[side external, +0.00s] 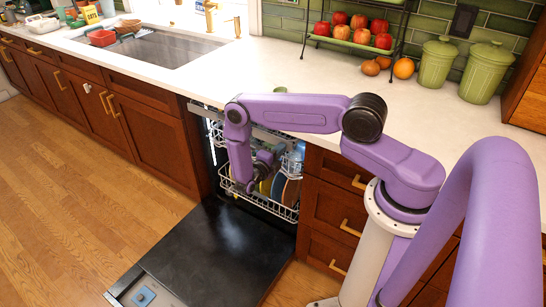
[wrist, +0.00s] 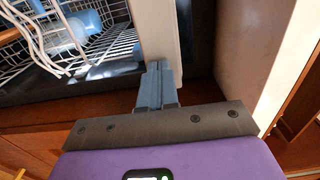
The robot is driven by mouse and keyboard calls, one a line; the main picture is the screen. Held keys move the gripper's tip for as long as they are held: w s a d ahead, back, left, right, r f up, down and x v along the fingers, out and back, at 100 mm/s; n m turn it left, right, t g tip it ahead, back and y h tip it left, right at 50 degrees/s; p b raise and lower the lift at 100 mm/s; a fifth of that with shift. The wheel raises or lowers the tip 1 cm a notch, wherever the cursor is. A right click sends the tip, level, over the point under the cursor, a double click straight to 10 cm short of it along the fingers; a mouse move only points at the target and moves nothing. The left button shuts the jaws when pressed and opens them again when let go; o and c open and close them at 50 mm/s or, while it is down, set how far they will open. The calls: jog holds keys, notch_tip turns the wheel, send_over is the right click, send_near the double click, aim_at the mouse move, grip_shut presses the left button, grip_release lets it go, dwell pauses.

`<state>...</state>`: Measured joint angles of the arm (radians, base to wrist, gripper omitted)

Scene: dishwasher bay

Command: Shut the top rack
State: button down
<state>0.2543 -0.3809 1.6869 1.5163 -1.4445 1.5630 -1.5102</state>
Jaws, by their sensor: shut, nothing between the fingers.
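The top rack (side external: 215,133) is a white wire rack high in the open dishwasher bay, partly hidden behind my purple arm. It looks mostly inside the bay; its exact depth is hard to tell. In the wrist view, a white wire rack (wrist: 98,52) holding blue dishes is at the upper left; I take it to be the top rack. My gripper (wrist: 158,70) is shut and empty, its fingertips beside a pale upright strip to the right of the rack, with no clear contact on the wires. In the side view my arm's end reaches into the bay opening.
The dishwasher door (side external: 215,255) lies folded down over the floor. The lower rack (side external: 283,209) holds plates and sits at the bay mouth. Wooden drawers (side external: 335,215) stand right of the bay, and a cabinet (side external: 155,140) stands left. The countertop (side external: 290,75) runs above.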

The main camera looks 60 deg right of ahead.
aim_at(294, 138)
jog(key=d, duration=1)
jog(key=shift+d, duration=0.15)
jog(key=a, duration=1.5)
jog(key=w+a+r+m+g+y, duration=0.1)
jog(key=w+a+r+m+y, duration=0.15)
jog(key=a+r+m, duration=0.6)
jog(key=s+a+r+m+y, duration=0.5)
jog(key=s+r, duration=0.1)
jog(key=r, duration=0.4)
jog(key=s+a+r+m+y, duration=0.2)
jog(key=s+r+m+y, duration=0.1)
jog(key=s, duration=0.4)
jog(key=s+a+r+m+y, duration=0.2)
jog(key=s+r+m+y, duration=0.1)
jog(key=s, duration=0.5)
jog(key=s+a+r+m+t+y, duration=0.1)
jog(key=s+a+r+m+y, duration=0.1)
jog(key=s, duration=0.5)
jog(key=r+m+y, duration=0.1)
jog(key=m+y, duration=0.1)
jog(key=y, duration=0.1)
jog(key=shift+s+a+r, duration=0.2)
jog(key=shift+a+r, duration=0.05)
jog(key=shift+r, duration=0.1)
